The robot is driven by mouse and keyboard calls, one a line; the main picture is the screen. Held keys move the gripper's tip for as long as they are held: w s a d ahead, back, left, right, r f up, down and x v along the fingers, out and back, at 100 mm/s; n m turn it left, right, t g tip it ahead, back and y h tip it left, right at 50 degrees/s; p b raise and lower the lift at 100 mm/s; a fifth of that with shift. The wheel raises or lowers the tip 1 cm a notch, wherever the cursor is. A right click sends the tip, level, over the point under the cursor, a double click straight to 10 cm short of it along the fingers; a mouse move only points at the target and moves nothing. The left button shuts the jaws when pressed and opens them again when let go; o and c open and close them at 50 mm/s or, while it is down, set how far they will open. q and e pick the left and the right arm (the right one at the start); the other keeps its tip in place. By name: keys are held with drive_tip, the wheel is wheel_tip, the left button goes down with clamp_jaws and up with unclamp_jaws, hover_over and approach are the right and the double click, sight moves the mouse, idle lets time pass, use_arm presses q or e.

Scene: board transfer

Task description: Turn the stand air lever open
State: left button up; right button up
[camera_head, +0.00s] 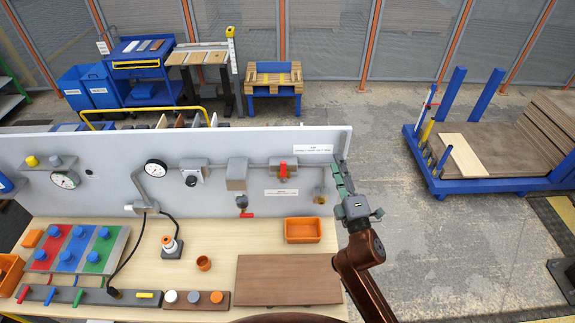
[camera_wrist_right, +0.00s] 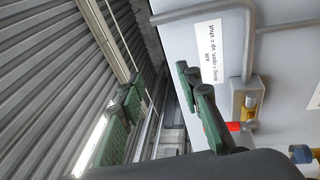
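The air lever (camera_head: 283,170) is a red handle on a grey pipe on the upright panel. It points up, across the level pipe. It also shows in the wrist view as a red piece (camera_wrist_right: 233,127), partly cut off by my finger and the fittings. A label (camera_wrist_right: 209,52) there reads AIR, along = open, up = shut. My right gripper (camera_head: 342,172) is at the panel's right end, to the right of the lever and apart from it. Its green fingers (camera_wrist_right: 158,85) are spread wide with nothing between them. My left gripper is not in view.
A brass fitting (camera_head: 319,195) hangs from the pipe between lever and gripper. A second red handle (camera_head: 247,215) sits lower left, lying level. Below are an orange bin (camera_head: 303,230) and a brown board (camera_head: 289,280) on the bench. Open floor lies right of the panel.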

drive_tip(key=s+a+r+n+g+y, duration=0.35)
drive_tip(key=a+r+n+y, duration=0.4)
drive_tip(key=a+n, duration=0.4)
drive_tip(key=s+a+r+n+g+y, duration=0.2)
drive_tip(key=a+r+n+g+y, duration=0.2)
drive_tip(key=a+r+n+y, duration=0.55)
drive_tip(key=s+a+f+n+g+h, duration=0.1)
drive_tip(key=s+a+f+n+g, duration=0.2)
drive_tip(key=a+n+g, duration=0.4)
drive_tip(key=s+a+f+n+g, duration=0.25)
drive_tip(key=a+n, duration=0.25)
drive_tip(key=n, duration=0.3)
drive_tip(key=n+t+h, duration=0.1)
drive_tip(key=n+h, duration=1.5)
drive_tip(key=h, duration=0.4)
hover_over(283, 166)
drive_tip(key=s, duration=0.2)
wheel_tip(283, 166, down, 11)
drive_tip(key=shift+d+r, duration=0.15)
drive_tip(key=p+x, duration=0.2)
drive_tip(key=x, duration=0.5)
drive_tip(key=shift+w+p, duration=0.1)
drive_tip(key=shift+p, duration=0.25)
